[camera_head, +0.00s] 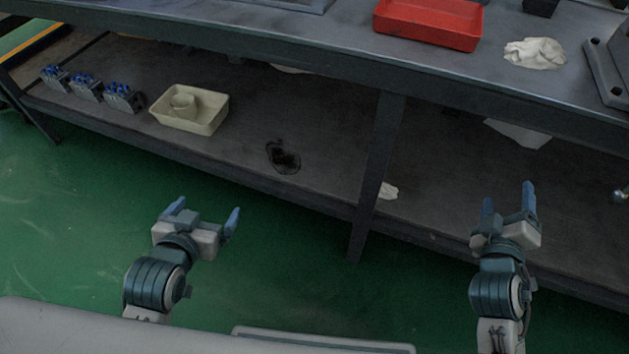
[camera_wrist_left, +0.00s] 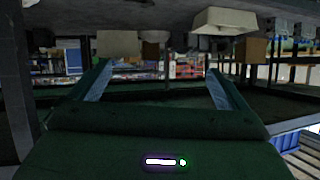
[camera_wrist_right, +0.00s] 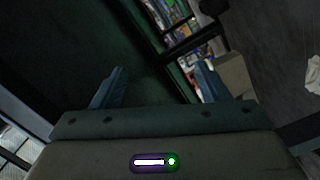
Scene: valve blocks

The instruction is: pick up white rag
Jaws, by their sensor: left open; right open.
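A crumpled white rag (camera_head: 535,53) lies on the upper tabletop at the top right of the head view, right of a red tray. Other white cloth-like pieces show on the lower shelf: one (camera_head: 518,132) at the right, a small one (camera_head: 388,190) by the table leg, and one partly hidden under the upper top (camera_head: 290,69). My left gripper (camera_head: 203,218) is open and empty, in front of the lower shelf. My right gripper (camera_head: 509,204) is open and empty, close to the lower shelf's front edge. A white piece (camera_wrist_right: 313,74) shows at the right edge of the right wrist view.
The red tray (camera_head: 430,22) sits on the upper top. On the lower shelf (camera_head: 240,110) are a beige bin (camera_head: 190,109) holding a round item, several valve blocks (camera_head: 120,97) and a dark stain (camera_head: 284,156). A table leg (camera_head: 376,170) stands between my grippers. Green floor lies in front.

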